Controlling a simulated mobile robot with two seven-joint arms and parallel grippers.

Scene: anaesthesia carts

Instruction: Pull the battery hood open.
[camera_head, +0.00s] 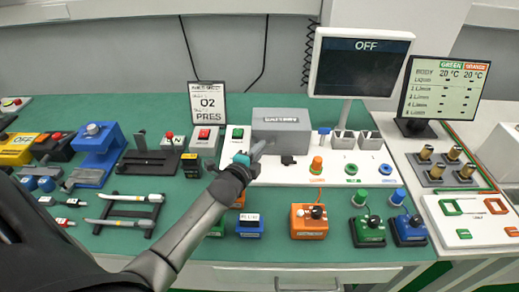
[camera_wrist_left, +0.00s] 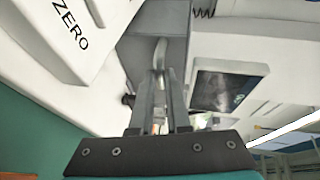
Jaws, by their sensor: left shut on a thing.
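The battery hood is a grey box (camera_head: 285,135) with a dark-lettered label, on the white panel at the back of the green bench. It looks closed. My left gripper (camera_head: 256,152) reaches in from the lower left to the hood's left front side. In the left wrist view its two fingers (camera_wrist_left: 160,82) are shut on the handle. The fingers hide part of the handle. My right gripper is not in view.
A screen reading OFF (camera_head: 360,68) stands behind the panel to the right. An orange knob (camera_head: 316,165) and small grey bins (camera_head: 343,140) are right of the hood. An orange box (camera_head: 309,222) and a blue box (camera_head: 249,226) stand in front.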

